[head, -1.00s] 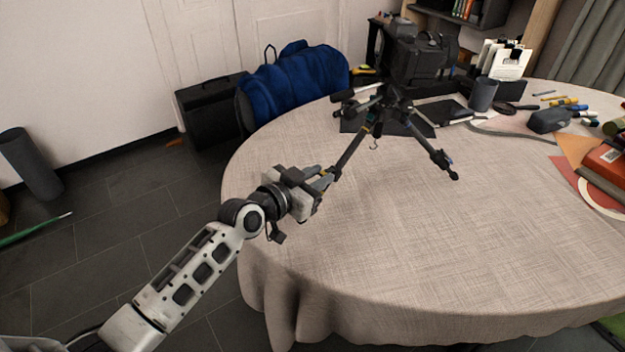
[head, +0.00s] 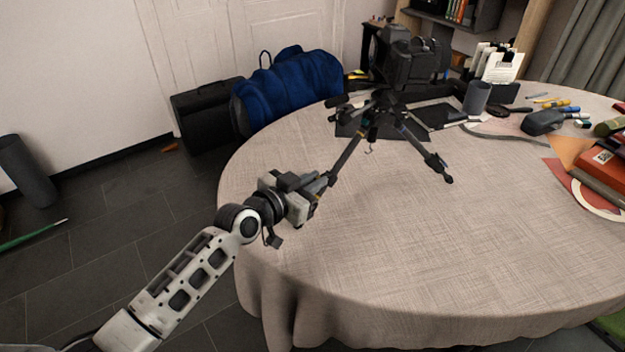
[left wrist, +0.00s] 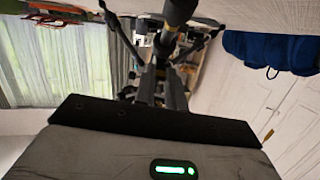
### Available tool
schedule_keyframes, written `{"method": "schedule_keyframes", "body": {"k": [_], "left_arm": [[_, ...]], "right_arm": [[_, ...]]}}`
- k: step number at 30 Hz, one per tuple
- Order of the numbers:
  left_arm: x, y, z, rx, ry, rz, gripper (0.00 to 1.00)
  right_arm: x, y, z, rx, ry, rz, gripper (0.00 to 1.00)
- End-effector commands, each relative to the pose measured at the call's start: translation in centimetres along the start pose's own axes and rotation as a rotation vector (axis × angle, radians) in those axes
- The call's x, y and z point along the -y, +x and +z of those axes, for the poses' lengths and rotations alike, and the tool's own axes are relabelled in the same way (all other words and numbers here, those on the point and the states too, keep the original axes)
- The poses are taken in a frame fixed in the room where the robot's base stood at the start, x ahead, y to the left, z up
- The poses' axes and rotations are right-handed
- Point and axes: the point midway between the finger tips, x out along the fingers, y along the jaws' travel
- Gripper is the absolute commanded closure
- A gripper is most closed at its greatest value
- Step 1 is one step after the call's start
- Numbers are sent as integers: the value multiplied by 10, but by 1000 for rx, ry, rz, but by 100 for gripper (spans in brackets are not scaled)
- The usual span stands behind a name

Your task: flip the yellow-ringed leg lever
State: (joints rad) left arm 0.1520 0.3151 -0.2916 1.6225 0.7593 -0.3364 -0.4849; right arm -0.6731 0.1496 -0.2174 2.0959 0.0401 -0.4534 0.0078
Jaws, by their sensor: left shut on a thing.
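A black tripod with a camera (head: 410,62) on top stands on the round table (head: 400,240), its legs spread. My left gripper (head: 325,183) is shut on the lower part of the tripod's near-left leg (head: 347,156). A small yellowish mark shows at the gripper's fingers in the head view, but I cannot tell whether it is the yellow ring, and no lever can be made out. In the left wrist view the tripod's dark leg (left wrist: 176,14) runs from the top edge, with the other legs behind it. My right gripper is not in view.
A grey cup (head: 477,97), a dark pouch (head: 543,121), pens and red books (head: 603,160) lie at the table's back and right. A blue bag (head: 290,88) and black case (head: 205,115) are on the floor behind. The table's front is clear.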

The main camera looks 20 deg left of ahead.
Motion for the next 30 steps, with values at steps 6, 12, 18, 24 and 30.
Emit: {"method": "schedule_keyframes", "body": {"k": [6,12,18,24,30], "left_arm": [[1,0,-6,-13,1,-2,95],[1,1,-9,-14,1,-2,96],[1,2,-12,-15,0,-2,95],[1,2,-12,-15,0,-3,96],[1,2,-14,-15,1,-3,96]], "right_arm": [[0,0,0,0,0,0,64],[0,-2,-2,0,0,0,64],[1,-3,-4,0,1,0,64],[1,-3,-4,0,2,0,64],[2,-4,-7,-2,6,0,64]]}}
